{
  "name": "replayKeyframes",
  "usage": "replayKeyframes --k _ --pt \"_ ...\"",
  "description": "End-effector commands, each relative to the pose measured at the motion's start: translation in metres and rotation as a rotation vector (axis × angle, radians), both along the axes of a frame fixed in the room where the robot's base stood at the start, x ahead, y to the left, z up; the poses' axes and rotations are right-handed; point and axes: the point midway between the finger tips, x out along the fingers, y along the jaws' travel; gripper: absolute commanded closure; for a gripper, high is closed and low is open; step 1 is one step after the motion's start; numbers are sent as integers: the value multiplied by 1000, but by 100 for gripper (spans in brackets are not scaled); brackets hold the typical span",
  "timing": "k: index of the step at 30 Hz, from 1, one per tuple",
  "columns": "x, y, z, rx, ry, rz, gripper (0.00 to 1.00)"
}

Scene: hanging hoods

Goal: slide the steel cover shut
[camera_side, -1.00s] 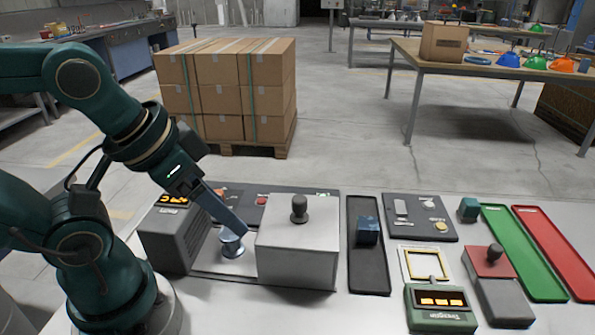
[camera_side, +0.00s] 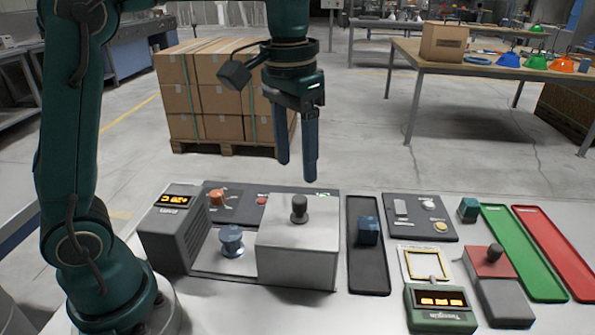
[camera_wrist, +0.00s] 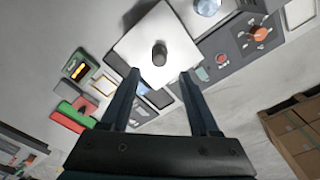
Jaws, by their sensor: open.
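The steel cover (camera_side: 297,255) is a pale grey box with a dark knob (camera_side: 299,208) on its top. It stands on a grey plate, just right of a blue-grey spool-shaped piece (camera_side: 231,241) that is uncovered. My gripper (camera_side: 296,172) hangs upright above and behind the cover, open and empty, with its fingers pointing down and apart from the knob. In the wrist view the cover (camera_wrist: 140,45) and its knob (camera_wrist: 159,54) show beyond the fingertips (camera_wrist: 160,76), roughly centred between them.
A dark grey unit with an orange display (camera_side: 178,228) stands left of the spool. A black panel with an orange knob (camera_side: 217,197) lies behind. Right of the cover is a black track with a blue block (camera_side: 368,230), then a green display box (camera_side: 440,308) and green and red trays (camera_side: 555,252).

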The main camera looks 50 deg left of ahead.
Motion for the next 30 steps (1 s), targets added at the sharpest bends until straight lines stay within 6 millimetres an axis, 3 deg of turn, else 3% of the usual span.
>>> replayKeyframes --k 3,19,30 --pt "7 -1 -14 1 39 -2 38" --pt "6 -1 -64 1 62 -3 38" --pt "6 -1 -71 0 59 -3 38"
